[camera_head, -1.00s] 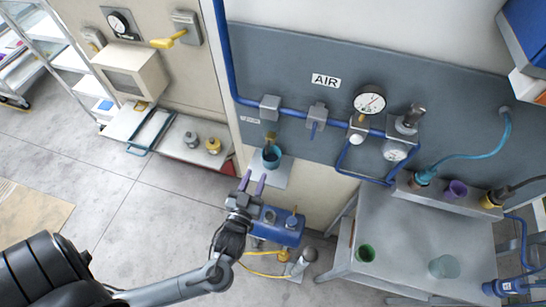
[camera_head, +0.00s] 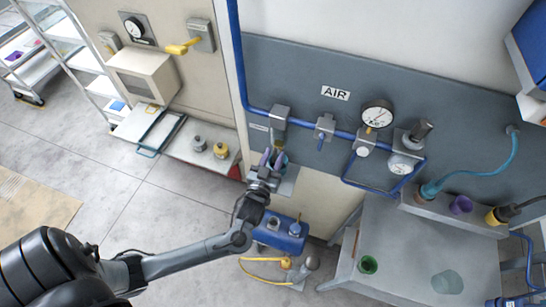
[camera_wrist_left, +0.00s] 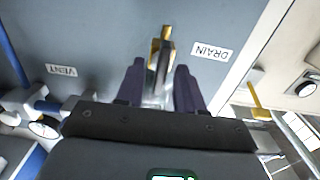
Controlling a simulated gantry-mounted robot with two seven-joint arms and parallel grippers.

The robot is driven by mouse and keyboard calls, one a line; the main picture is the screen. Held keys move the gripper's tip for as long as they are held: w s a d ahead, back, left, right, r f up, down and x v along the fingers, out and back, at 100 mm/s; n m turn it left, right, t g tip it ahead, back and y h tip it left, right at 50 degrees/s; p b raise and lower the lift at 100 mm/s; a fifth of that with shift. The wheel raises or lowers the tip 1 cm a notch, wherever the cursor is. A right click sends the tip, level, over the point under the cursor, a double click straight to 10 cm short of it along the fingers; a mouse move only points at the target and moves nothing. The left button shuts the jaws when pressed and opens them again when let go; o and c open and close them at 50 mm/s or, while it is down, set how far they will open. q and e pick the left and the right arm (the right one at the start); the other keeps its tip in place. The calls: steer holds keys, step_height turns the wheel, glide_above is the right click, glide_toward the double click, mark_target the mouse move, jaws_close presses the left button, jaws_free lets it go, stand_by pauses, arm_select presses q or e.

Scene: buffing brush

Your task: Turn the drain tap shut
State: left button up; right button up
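In the head view the tap (camera_head: 279,142) hangs under a grey block on the blue pipe. My left gripper (camera_head: 271,160) is just below and in front of it. In the left wrist view the purple fingers of my left gripper (camera_wrist_left: 158,68) are apart, with the tap's dark, brass-edged part lined up between them. Gaps show on both sides; I see no contact. My right gripper is in neither view.
The blue pipe (camera_head: 300,122) carries another grey valve (camera_head: 324,128) and a gauge (camera_head: 377,115) to the right. A blue tank (camera_head: 280,232) stands below my gripper. A grey table (camera_head: 410,235) is at right.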

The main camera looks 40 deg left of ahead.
arm_select(q)
steer(key=shift+c, duration=0.4)
jaws_close()
